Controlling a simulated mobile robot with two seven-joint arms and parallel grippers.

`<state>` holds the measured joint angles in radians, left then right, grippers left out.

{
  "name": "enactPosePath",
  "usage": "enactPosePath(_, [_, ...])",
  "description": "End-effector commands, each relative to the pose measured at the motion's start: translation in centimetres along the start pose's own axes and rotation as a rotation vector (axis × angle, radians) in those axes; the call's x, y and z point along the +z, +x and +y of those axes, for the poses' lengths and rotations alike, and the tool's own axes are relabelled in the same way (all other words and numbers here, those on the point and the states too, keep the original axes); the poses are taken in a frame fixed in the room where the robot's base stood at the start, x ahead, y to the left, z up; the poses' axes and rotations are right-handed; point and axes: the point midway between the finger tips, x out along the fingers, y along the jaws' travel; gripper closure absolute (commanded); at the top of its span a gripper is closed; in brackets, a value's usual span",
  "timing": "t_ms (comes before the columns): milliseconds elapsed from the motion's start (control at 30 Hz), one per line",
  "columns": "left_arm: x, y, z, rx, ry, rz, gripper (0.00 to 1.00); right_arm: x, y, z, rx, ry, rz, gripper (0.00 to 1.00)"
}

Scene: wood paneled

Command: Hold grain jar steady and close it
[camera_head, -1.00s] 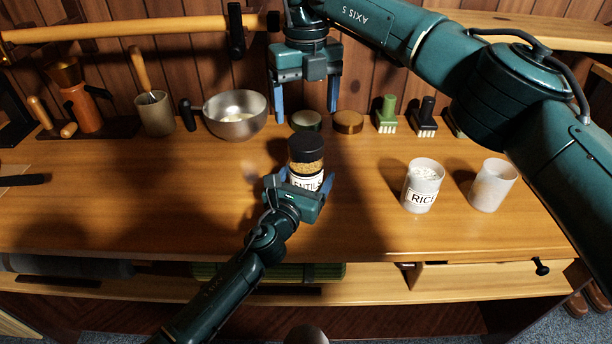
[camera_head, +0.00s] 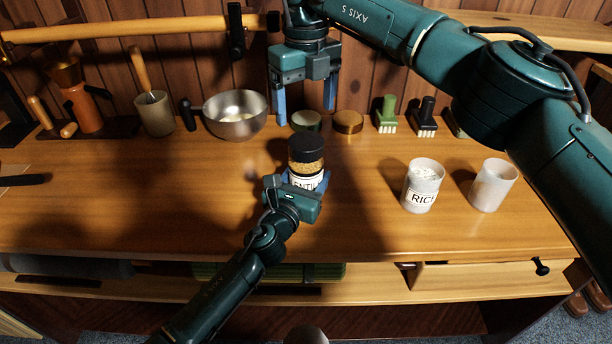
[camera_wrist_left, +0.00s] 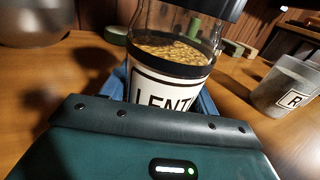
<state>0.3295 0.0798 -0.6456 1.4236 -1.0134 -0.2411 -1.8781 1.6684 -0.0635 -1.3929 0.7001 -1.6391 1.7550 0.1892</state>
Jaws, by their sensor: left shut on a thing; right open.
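The grain jar (camera_head: 308,165) stands upright on the table, clear with golden grain inside and a white label starting "LENT". A black lid (camera_head: 306,148) sits on its top; I cannot tell whether it is tight. My left gripper (camera_head: 308,183) is shut on the jar's lower, labelled part from the front. The jar also fills the middle of the left wrist view (camera_wrist_left: 172,60), where the fingers' grip is partly hidden. My right gripper (camera_head: 305,98) is open and empty, pointing down, above and behind the jar and apart from it.
A white RICE jar (camera_head: 422,190) and a plain white jar (camera_head: 492,186) stand open at right. Two round lids, one green (camera_head: 306,121) and one copper (camera_head: 348,122), lie behind. A metal bowl (camera_head: 236,122) is back left. The front of the table is clear.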

Motion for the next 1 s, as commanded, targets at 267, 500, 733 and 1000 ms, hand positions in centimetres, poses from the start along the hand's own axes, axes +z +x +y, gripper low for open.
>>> enactPosePath(267, [-0.04, -0.01, 0.00, 0.000, 0.000, 0.001, 1.00, 0.00, -0.02, 0.01, -0.003, -0.576, 0.001, 0.19])
enactPosePath(500, [-0.04, -0.01, 0.00, 0.000, 0.000, 0.001, 1.00, -0.01, 0.00, 0.00, -0.002, -1.102, 0.003, 0.19])
enactPosePath(733, [-0.05, -0.01, 0.00, 0.000, 0.000, 0.001, 1.00, -0.01, -0.03, -0.04, -0.001, -1.534, 0.001, 0.19])
enactPosePath(1000, [-0.06, -0.02, 0.00, 0.000, 0.000, 0.001, 1.00, -0.03, 0.02, -0.07, 0.001, -1.766, 0.001, 0.19])
